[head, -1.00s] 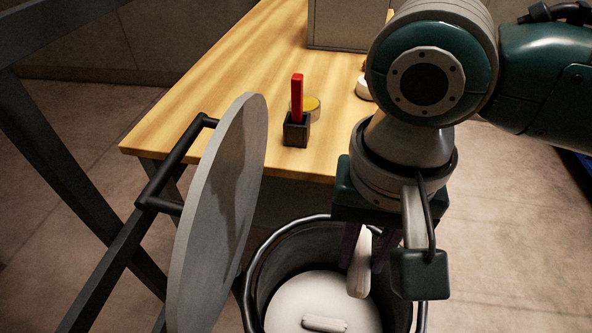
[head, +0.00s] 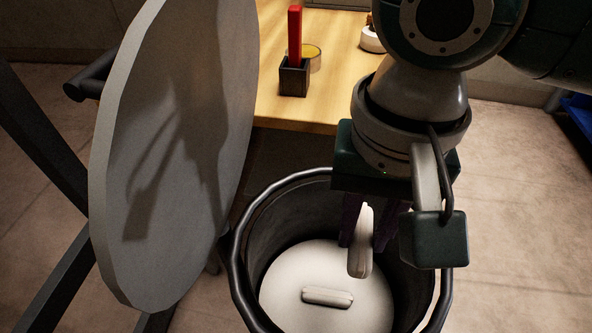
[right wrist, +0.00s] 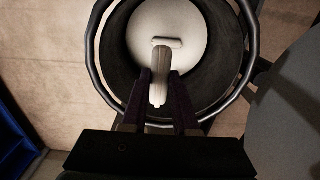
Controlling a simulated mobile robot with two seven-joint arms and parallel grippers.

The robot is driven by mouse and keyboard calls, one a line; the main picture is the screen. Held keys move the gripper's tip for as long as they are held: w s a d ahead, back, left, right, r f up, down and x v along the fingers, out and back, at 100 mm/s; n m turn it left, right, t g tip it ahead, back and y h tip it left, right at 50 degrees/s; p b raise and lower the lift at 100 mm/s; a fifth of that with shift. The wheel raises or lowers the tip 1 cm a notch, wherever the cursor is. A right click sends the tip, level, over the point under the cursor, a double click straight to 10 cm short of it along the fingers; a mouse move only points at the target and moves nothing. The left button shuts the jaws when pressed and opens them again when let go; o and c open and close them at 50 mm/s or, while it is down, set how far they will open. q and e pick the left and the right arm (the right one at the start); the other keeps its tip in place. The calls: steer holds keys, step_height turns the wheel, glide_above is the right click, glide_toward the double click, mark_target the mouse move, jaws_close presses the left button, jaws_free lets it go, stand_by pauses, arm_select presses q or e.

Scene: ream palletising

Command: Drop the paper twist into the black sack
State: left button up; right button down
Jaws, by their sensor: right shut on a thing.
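The paper twist (head: 361,255) is a slim pale piece, held upright between the dark fingers of my right gripper (head: 364,240). The gripper is shut on it, over the open mouth of the black sack (head: 284,234), which shows as a dark round container with a thick rim. The twist also shows between the fingers in the right wrist view (right wrist: 159,88). Inside the sack is a pale round surface (head: 300,268) with another short pale piece (head: 327,297) lying on it. The held twist appears above this surface, apart from the lying piece. My left gripper is not in view.
A large grey round lid (head: 175,150) stands tilted open left of the container. Behind is a wooden table (head: 290,112) with a red stick (head: 295,35) in a dark holder (head: 294,78) and a yellow-topped roll (head: 313,55). A blue crate (right wrist: 15,140) shows at left.

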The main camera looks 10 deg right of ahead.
steer(key=shift+r, duration=0.1)
steer(key=c, duration=0.6)
jaws_free()
step_height(320, 180, up, 10)
steer(key=p, duration=0.3)
steer(key=shift+p, duration=0.3)
